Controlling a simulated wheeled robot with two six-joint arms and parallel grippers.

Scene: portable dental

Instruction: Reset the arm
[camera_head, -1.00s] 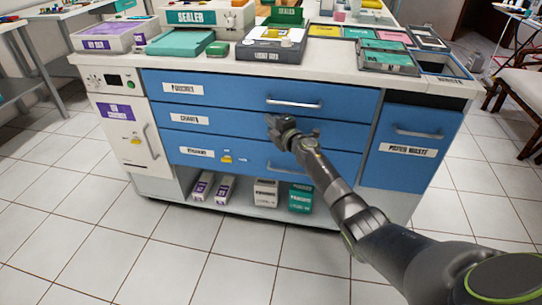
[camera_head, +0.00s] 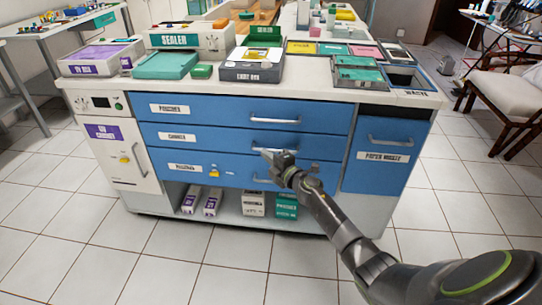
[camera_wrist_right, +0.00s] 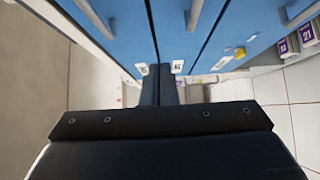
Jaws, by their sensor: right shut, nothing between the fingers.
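My right arm comes in from the lower right in the head view. My right gripper (camera_head: 268,154) is in front of the blue drawers, near the middle drawer's handle (camera_head: 275,148). It is shut and empty. I cannot tell whether the gripper touches the cabinet. The three stacked drawers look shut. My left gripper is not in view.
The white counter top (camera_head: 210,93) holds a sealer box (camera_head: 190,38), a teal case (camera_head: 166,65) and several trays. A paper waste door (camera_head: 388,150) is at the right. Boxes stand on the low shelf (camera_head: 232,218). The tiled floor in front is clear.

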